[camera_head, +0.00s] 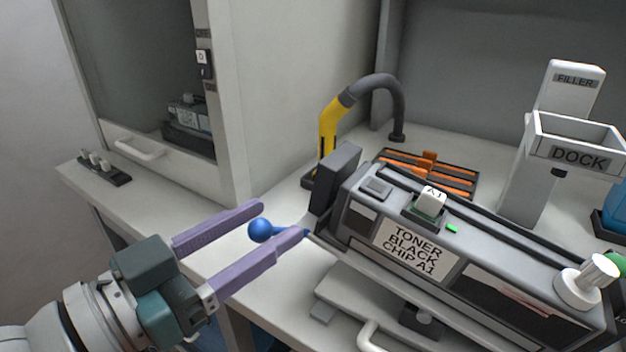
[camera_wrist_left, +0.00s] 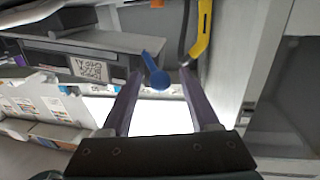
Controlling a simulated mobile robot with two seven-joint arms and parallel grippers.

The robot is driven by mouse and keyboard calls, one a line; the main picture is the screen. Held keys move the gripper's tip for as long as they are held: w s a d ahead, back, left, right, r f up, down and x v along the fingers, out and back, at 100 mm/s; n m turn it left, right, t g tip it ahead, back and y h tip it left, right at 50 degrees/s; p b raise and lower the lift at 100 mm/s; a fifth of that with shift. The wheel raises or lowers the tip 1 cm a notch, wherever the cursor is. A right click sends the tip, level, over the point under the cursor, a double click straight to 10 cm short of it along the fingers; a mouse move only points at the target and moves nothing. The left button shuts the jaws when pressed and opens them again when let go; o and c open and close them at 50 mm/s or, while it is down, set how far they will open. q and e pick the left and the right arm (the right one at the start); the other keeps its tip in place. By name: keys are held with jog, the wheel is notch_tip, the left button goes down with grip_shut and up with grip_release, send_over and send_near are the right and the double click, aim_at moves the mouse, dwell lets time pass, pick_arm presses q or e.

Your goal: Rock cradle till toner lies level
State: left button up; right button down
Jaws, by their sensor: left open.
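A long grey toner cartridge (camera_head: 480,300), labelled TONER BLACK CHIP A1, lies on the cradle (camera_head: 360,285) in the head view, its left end higher in the picture. A small green light shows on its top. A blue ball-ended handle (camera_head: 260,230) sticks out from the left end. My left gripper (camera_head: 276,219) is open, its two purple fingers on either side of the blue ball. In the left wrist view the blue ball (camera_wrist_left: 160,80) sits between the open fingertips; I cannot tell whether they touch it. My right gripper is not in view.
A yellow and grey hose nozzle (camera_head: 328,130) stands behind the cartridge. An orange-slotted rack (camera_head: 435,170) lies behind it. A white DOCK bin (camera_head: 580,150) and FILLER post (camera_head: 568,90) stand at right. A cabinet with a glass front (camera_head: 140,70) is at left.

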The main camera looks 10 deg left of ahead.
pick_arm(q)
jog(key=shift+w+d, duration=0.1)
jog(key=shift+w, duration=0.05)
jog(key=shift+c, duration=0.3)
grip_shut()
dwell(1.1)
